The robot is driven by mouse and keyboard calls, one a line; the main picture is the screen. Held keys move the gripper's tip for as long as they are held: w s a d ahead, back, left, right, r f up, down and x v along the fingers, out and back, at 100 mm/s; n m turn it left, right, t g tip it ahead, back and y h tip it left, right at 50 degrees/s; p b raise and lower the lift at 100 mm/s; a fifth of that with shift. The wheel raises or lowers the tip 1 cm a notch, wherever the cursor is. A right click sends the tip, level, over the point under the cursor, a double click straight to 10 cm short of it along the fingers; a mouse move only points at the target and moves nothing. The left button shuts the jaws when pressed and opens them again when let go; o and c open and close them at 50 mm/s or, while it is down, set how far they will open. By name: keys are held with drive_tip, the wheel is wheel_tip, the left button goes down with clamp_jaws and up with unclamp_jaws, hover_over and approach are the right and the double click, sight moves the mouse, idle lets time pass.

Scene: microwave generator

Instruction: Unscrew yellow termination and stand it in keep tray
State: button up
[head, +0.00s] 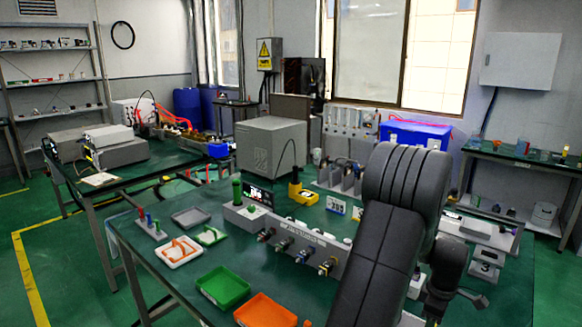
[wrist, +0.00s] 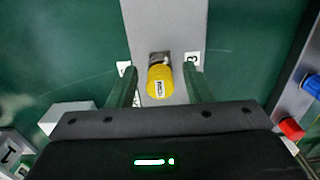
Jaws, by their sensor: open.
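In the wrist view a yellow termination (wrist: 159,84) with a white label sits at a metal fitting on a grey bar (wrist: 166,20). My gripper (wrist: 160,72) is open, with one green finger on each side of the termination. A gap shows on both sides, so the fingers appear not to touch it. In the head view my arm hides this spot. Several trays stand on the bench there: a green tray (head: 223,287), an orange tray (head: 265,311) and a grey tray (head: 190,217). I cannot tell which is the keep tray.
A blue part (wrist: 312,86) and a red part (wrist: 291,128) stand right of my gripper in the wrist view. A grey panel with connectors (head: 303,253) and a yellow device (head: 302,193) stand on the bench. Numbered blocks (head: 487,255) are at the right.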

clamp_jaws()
drive_tip(key=shift+r, duration=0.1)
drive_tip(key=shift+r+p, duration=2.05)
drive_tip(key=shift+r, duration=0.9)
